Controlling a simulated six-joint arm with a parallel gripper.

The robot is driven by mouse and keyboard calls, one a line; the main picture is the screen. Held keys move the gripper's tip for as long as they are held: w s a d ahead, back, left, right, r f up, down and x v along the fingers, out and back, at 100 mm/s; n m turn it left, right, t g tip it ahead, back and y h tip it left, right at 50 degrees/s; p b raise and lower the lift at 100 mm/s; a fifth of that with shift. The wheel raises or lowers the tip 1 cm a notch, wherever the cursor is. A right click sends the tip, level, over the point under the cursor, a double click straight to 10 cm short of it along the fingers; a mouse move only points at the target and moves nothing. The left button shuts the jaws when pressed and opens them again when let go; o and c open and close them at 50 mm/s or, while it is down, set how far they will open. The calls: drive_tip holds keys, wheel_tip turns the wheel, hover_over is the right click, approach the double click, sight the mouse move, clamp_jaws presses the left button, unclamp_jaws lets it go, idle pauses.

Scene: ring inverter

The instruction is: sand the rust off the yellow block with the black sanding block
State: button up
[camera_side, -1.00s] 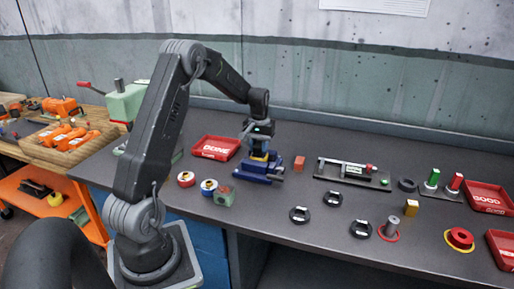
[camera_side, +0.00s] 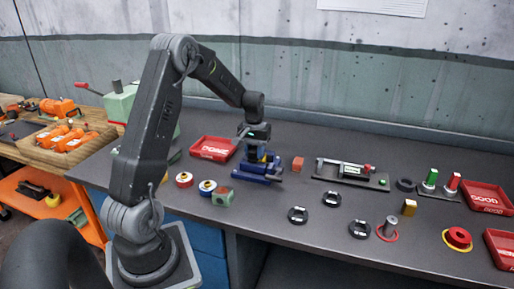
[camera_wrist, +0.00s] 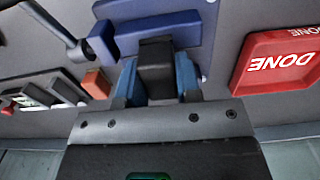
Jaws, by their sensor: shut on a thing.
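My gripper (camera_wrist: 157,82) has blue fingers shut on the black sanding block (camera_wrist: 156,62), which fills the space between them. In the side view my gripper (camera_side: 257,155) points down right over the blue vise (camera_side: 258,175). The vise also shows in the wrist view (camera_wrist: 150,28), just beyond the sanding block.
A red DONE tray (camera_side: 213,148) stands left of the vise. An orange-red block (camera_side: 298,163) and a fixture (camera_side: 349,174) are to its right. Two round containers (camera_side: 195,184) and a greenish block (camera_side: 223,197) stand in front left. Black ring parts (camera_side: 298,215) lie front right.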

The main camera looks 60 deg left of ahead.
drive_tip(key=shift+w+a, duration=2.15)
drive_tip(key=shift+a, duration=0.05)
drive_tip(key=s+d, duration=0.4)
drive_tip(key=shift+s+d, duration=0.25)
drive_tip(key=shift+d, duration=0.05)
drive_tip(key=shift+w+a+r, duration=0.1)
drive_tip(key=shift+r, duration=4.05)
